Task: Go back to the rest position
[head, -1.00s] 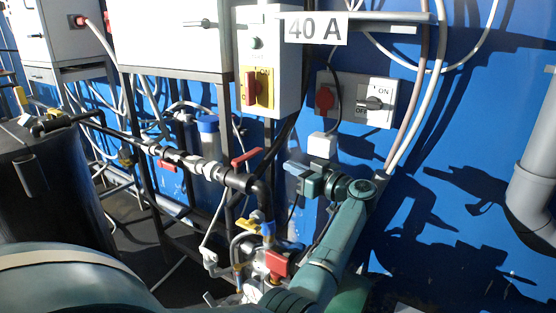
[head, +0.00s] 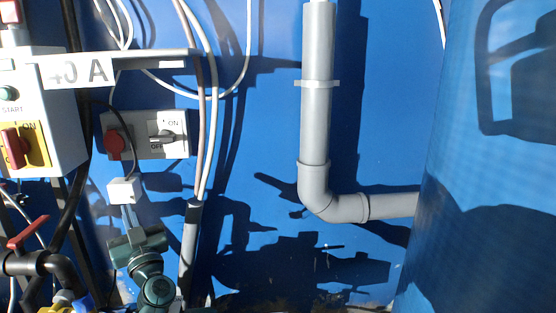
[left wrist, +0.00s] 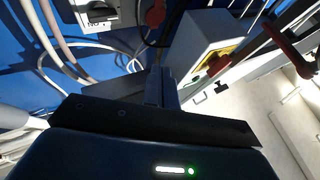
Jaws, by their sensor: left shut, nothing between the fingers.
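My left gripper (head: 129,212) is at the lower left of the head view, in front of the blue wall (head: 268,180), just below a small white box (head: 125,190) in the picture. Its fingers are shut with nothing between them. In the left wrist view the dark closed fingers (left wrist: 161,86) point away from the camera, and switch boxes show beyond them. My right gripper is in neither view.
A control box (head: 50,110) with a red-and-yellow switch and a grey switch panel (head: 145,135) are at left. Dark piping with a red valve handle (head: 28,231) is below. A grey pipe (head: 316,120) runs down the wall. A large blue surface (head: 480,200) fills the right.

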